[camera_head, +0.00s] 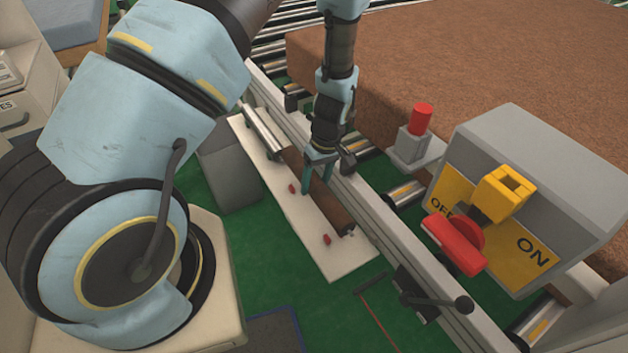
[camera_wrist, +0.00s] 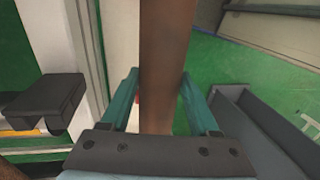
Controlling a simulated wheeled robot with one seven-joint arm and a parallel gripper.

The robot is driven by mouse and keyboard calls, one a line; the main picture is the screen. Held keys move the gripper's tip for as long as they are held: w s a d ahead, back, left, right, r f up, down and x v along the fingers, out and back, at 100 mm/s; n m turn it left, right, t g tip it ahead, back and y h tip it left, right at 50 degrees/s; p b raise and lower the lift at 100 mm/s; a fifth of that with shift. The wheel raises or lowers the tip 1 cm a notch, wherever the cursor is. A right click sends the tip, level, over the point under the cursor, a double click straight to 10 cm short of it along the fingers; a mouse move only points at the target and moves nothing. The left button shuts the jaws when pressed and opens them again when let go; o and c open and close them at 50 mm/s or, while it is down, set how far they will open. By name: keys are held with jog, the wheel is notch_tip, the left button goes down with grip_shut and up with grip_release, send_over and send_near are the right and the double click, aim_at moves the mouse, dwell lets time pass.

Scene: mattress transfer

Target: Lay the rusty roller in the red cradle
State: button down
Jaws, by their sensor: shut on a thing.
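The rusty roller (camera_head: 335,211) is a long brown bar over a white board (camera_head: 306,236), alongside a grey rail. My gripper (camera_head: 317,182), with teal fingers, points down and is shut on the roller near its middle. In the wrist view the roller (camera_wrist: 168,50) runs lengthwise between both fingers. Small red pieces of the cradle (camera_head: 327,239) show on the board just left of the roller, one near each end; the rest is hidden. One bit of red shows beside a finger in the wrist view. I cannot tell whether the roller touches the cradle or hangs above it.
A steel roller (camera_head: 263,134) lies on the board's far end. The rail (camera_head: 385,222) runs along the right side. A switch box (camera_head: 540,180) with a red handle and a red-topped post (camera_head: 415,135) stand right, before a large brown mattress (camera_head: 480,60). Green floor lies left.

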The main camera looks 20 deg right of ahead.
jog(key=shift+f+b, duration=2)
jog(key=shift+f, duration=1.3)
jog(key=shift+c, duration=0.2)
grip_release()
jog(key=r+b, duration=0.1)
jog(key=r, duration=0.2)
jog(key=d+r, duration=0.1)
jog(key=r, duration=0.3)
jog(key=d+r+b, duration=0.1)
jog(key=r, duration=0.2)
jog(key=shift+w+r+b, duration=0.2)
jog(key=shift+r+b, duration=0.05)
jog(key=shift+b, duration=0.05)
jog(key=shift+r, duration=0.1)
